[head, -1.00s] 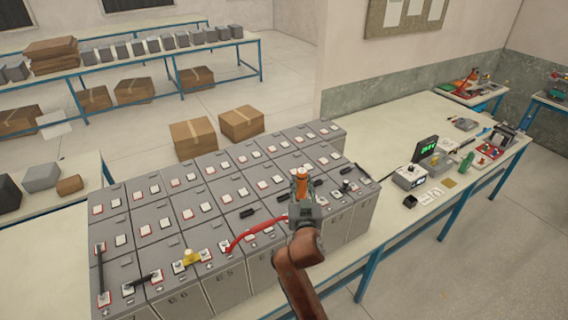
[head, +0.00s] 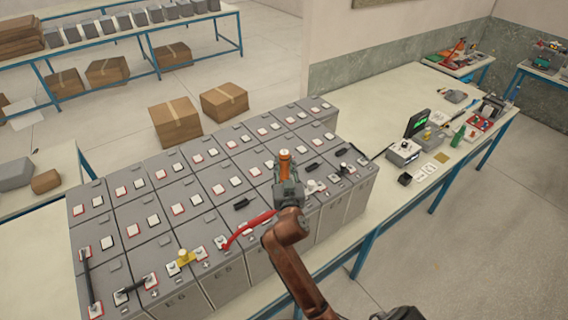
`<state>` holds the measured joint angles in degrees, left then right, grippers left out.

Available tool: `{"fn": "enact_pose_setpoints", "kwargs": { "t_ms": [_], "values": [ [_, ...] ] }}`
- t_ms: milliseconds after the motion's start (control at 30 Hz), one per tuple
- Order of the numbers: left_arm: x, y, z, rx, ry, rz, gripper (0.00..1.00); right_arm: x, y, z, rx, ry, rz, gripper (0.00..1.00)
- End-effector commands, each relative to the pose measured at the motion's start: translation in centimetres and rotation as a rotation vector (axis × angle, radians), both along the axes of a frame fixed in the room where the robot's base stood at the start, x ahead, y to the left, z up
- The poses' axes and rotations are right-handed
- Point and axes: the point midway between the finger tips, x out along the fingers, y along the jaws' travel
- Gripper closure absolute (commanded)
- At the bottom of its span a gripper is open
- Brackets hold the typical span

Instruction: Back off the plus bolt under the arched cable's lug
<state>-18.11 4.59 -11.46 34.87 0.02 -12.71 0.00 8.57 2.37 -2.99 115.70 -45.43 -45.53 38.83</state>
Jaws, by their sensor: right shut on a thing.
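The arched red cable (head: 247,229) rises from a terminal on the front row of grey batteries. Its left lug (head: 222,243) shows on a white pad. Its right end runs up to my right gripper, and the lug and bolt there are hidden behind the gripper and wrist. My right gripper (head: 287,174) is over the front row, shut on an orange-handled tool (head: 285,158) that stands roughly upright. The tool's lower end is hidden, so I cannot tell whether it touches a bolt. My left gripper is not in view.
A yellow-capped part (head: 183,257) and black links (head: 133,289) sit on terminals to the left. More black links lie right of the gripper. A meter box (head: 403,152) with a green display behind it stands on the bench (head: 375,105) at right. Cardboard boxes (head: 176,121) lie on the floor behind.

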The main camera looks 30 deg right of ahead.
Motion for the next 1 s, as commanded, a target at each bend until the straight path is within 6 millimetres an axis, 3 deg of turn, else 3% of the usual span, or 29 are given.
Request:
{"fn": "enact_pose_setpoints", "kwargs": {
  "t_ms": [300,767,1000],
  "values": [
    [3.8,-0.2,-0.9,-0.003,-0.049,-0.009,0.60,-0.1,0.1,-1.3,0.001,-0.003,0.001,1.00],
    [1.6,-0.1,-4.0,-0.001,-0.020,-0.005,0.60,-0.1,0.1,-4.6,0.000,-0.002,0.002,1.00],
    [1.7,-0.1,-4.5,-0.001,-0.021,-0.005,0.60,-0.1,0.1,-5.3,0.001,-0.004,0.002,1.00]
  ]
}}
